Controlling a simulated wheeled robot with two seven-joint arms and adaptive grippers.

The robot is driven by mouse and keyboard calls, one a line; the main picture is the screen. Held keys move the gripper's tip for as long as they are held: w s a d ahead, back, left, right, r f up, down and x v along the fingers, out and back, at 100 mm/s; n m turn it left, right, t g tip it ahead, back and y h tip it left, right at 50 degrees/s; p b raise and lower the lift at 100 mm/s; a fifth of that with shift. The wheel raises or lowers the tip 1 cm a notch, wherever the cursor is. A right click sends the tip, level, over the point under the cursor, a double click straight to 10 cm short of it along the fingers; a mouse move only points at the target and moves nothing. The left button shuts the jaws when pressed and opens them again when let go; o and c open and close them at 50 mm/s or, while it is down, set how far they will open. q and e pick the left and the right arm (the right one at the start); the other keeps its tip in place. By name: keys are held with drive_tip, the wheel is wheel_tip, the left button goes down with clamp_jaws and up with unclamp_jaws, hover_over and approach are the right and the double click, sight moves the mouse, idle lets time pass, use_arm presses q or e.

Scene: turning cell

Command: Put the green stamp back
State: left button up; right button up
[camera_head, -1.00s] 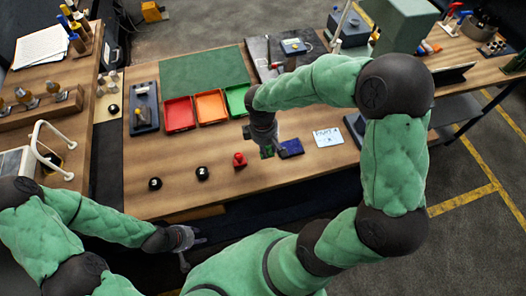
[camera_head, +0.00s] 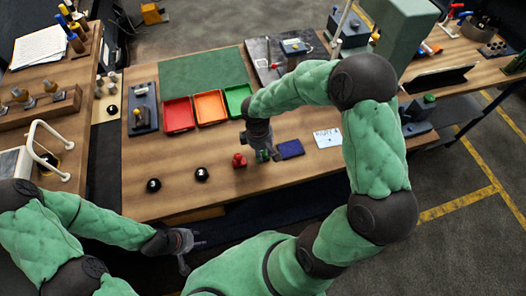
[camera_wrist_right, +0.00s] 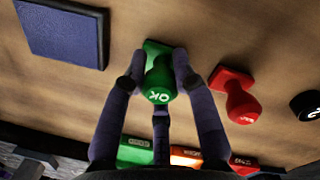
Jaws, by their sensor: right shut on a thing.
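The green stamp (camera_wrist_right: 158,80), with white OK lettering on its knob, is between the fingers of my right gripper (camera_wrist_right: 155,85), which is shut on it. In the head view my right gripper (camera_head: 264,154) is low over the front of the table, with the stamp (camera_head: 262,156) partly hidden by it. I cannot tell whether its base touches the wood. A red stamp (camera_head: 239,160) stands close by on the left; it also shows in the wrist view (camera_wrist_right: 237,95). My left gripper (camera_head: 189,247) is open and empty in front of the table edge.
A dark blue pad (camera_head: 291,149) and a white card (camera_head: 327,138) lie to the right of the stamp. Two black round-topped items (camera_head: 201,174) stand to the left. Red (camera_head: 179,115), orange (camera_head: 211,107) and green (camera_head: 238,93) trays lie behind. The front left table is mostly clear.

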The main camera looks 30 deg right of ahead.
drive_tip(key=o, duration=0.9)
drive_tip(key=shift+f, duration=0.1)
drive_tip(key=shift+r, duration=0.4)
drive_tip(key=r, duration=0.4)
drive_tip(key=r+p, duration=0.1)
drive_tip(key=r, duration=0.2)
drive_tip(key=a+r+p, duration=0.1)
drive_tip(key=r, duration=0.3)
drive_tip(key=shift+w+r, duration=0.3)
drive_tip(key=shift+w, duration=0.1)
